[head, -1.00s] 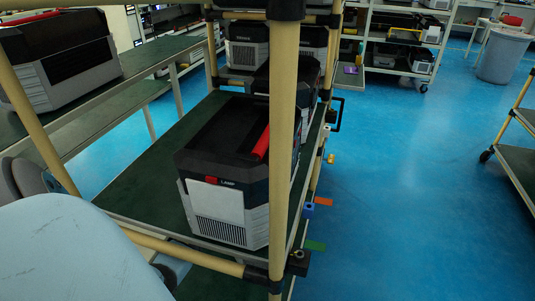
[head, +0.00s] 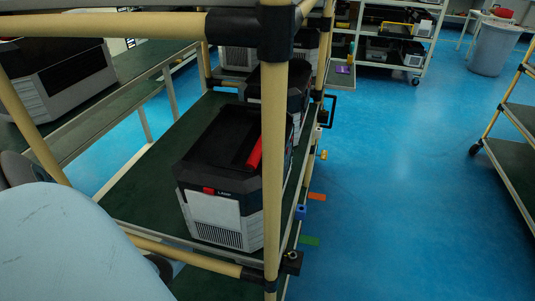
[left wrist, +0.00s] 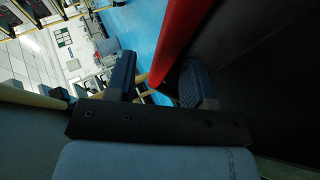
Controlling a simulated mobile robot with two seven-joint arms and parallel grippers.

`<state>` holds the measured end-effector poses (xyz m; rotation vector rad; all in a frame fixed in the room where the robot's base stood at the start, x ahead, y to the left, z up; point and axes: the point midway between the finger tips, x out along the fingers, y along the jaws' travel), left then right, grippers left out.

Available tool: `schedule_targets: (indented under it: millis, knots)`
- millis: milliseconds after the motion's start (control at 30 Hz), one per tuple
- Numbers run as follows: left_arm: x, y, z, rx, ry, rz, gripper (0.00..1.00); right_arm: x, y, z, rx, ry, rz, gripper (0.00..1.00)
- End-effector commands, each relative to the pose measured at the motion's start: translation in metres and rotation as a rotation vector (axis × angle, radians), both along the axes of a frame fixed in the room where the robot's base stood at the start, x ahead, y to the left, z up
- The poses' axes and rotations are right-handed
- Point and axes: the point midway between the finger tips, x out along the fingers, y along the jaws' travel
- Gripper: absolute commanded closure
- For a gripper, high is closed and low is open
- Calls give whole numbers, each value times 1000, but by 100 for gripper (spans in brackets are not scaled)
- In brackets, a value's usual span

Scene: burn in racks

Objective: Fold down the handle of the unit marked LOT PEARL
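A grey and black unit (head: 220,215) with a red handle (head: 255,153) stands on the dark green shelf of the rack in the head view. The handle lies along its black top, at the right side. Small lettering beside a red tab on its front is too small to read surely, and I cannot make out LOT PEARL. In the left wrist view my left gripper (left wrist: 160,82) is open, its two dark fingers apart. A red bar (left wrist: 183,30) runs beside a black surface and reaches down between the fingertips; contact cannot be told. My right gripper is not in view.
The rack's yellow post (head: 273,180) and top rail (head: 110,24) stand in front of the unit. More units (head: 292,80) stand behind it. Another unit (head: 62,75) sits on the left bench. Blue floor (head: 400,190) is clear at right.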

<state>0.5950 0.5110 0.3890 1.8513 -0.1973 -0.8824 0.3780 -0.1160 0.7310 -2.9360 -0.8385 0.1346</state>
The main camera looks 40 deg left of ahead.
Motion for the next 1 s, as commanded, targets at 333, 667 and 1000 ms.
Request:
schedule_targets:
  millis: [333, 667, 1000]
  knots:
    - [-6, 4, 4, 0, 2, 0, 52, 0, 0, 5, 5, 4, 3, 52]
    - [-58, 40, 27, 0, 4, 2, 52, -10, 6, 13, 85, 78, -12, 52]
    - [-117, 83, 26, -1, 2, 1, 52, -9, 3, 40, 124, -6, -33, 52]
